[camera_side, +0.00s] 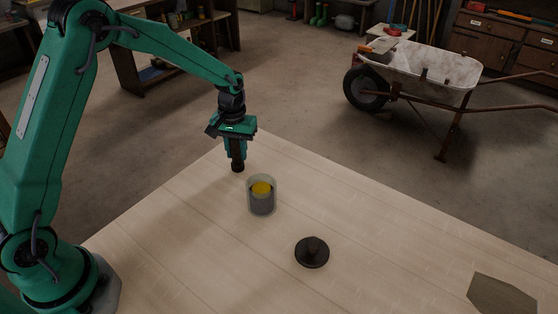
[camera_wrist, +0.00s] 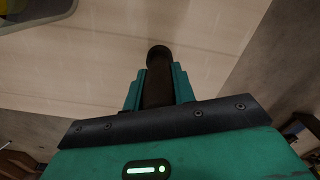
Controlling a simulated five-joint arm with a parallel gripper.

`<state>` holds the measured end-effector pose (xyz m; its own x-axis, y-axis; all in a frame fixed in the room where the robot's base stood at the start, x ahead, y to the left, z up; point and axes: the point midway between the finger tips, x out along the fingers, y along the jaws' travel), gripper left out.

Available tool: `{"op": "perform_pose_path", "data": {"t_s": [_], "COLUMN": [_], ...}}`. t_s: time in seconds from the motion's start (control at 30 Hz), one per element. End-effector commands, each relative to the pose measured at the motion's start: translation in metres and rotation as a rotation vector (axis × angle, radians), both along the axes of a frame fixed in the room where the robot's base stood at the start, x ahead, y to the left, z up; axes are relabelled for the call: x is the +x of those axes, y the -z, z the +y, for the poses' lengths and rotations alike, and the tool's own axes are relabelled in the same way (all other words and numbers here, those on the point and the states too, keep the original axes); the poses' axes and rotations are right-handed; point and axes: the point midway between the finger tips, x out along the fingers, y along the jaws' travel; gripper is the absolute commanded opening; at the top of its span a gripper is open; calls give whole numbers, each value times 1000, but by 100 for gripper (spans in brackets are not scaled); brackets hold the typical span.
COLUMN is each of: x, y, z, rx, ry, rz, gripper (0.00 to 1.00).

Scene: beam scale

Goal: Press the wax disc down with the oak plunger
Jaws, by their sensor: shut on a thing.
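The wax disc (camera_side: 262,188) is yellow and lies inside a clear, open-topped cup (camera_side: 262,209), above a grey mass. My gripper (camera_side: 236,150) is shut on a dark brown round rod, which I take to be the oak plunger (camera_side: 238,167). The plunger points down, its lower end showing below the fingers, behind and left of the cup and apart from it. In the wrist view my gripper (camera_wrist: 158,88) holds the plunger (camera_wrist: 158,58) between teal fingers. The cup's rim (camera_wrist: 40,18) and some yellow of the disc (camera_wrist: 6,5) show at the upper left corner.
A black round piece with a central knob (camera_side: 312,254) stands on the pale wooden table (camera_side: 390,240), right and in front of the cup. A flat dark plate (camera_side: 502,296) lies at the right front. A wheelbarrow (camera_side: 425,68) stands on the floor beyond the table.

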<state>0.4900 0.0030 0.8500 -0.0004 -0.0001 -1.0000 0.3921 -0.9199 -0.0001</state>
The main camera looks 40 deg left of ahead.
Motion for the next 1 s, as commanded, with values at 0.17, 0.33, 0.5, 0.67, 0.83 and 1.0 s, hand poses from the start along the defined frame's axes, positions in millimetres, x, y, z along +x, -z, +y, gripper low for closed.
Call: {"op": "perform_pose_path", "data": {"t_s": [0.17,0.33,0.5,0.67,0.83,1.0], "x": [1,1,-11,-26,-40,-51], "y": [-12,-35,-54,-71,-87,-100], "z": [0,0,-21,-45,-70,-88], "rx": [0,0,0,-1,-1,0], "ry": [0,0,5,4,4,3], "rz": [-3,-4,-3,-4,-4,-2], "gripper": [2,2,2,2,2,2]}}
